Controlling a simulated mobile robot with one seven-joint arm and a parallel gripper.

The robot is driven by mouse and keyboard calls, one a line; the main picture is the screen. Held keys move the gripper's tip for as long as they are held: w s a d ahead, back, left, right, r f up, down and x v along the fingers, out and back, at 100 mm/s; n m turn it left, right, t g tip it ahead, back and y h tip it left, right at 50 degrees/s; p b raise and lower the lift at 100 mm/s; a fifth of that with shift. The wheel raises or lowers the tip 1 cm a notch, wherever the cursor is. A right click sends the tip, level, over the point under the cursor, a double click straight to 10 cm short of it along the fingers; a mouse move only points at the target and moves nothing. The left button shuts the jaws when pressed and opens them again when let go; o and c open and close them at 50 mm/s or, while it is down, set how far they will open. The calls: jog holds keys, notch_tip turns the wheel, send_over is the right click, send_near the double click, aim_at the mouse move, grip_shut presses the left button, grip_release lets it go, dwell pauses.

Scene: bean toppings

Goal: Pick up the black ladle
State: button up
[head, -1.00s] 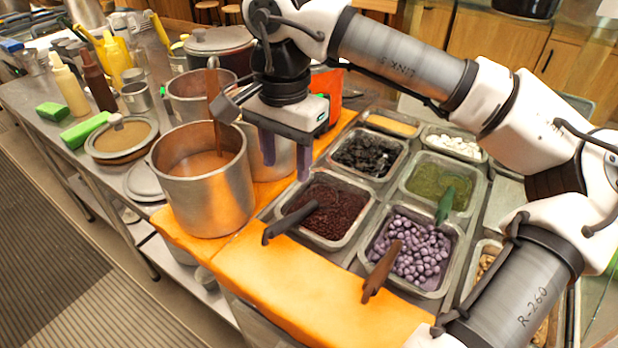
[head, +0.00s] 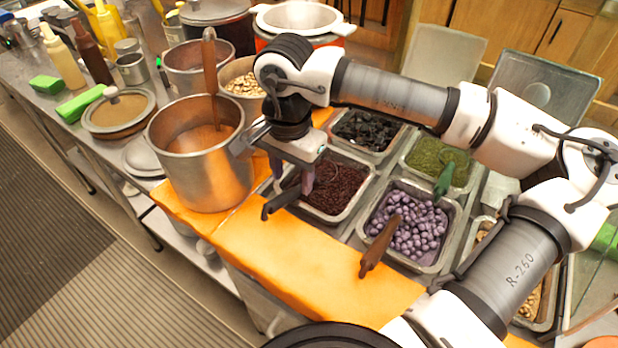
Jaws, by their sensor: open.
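The black ladle (head: 279,203) lies in the tray of dark red beans (head: 336,198). Its handle sticks out over the tray's front left rim, above the orange counter. Its bowl end is not visible among the beans. My gripper (head: 291,181) points down with open fingers just above the ladle's handle and the tray's left edge. Nothing shows between the fingers. I cannot tell whether a finger touches the handle.
A large metal pot (head: 200,178) with a brown ladle (head: 210,75) stands close left of my gripper. A purple-ball tray (head: 447,258) with a brown-handled scoop (head: 379,247) is to the right.

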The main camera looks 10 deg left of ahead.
aim_at(292, 190)
jog(key=shift+f, duration=1.6)
jog(key=shift+c, duration=0.5)
grip_shut()
jog(key=shift+r, duration=0.15)
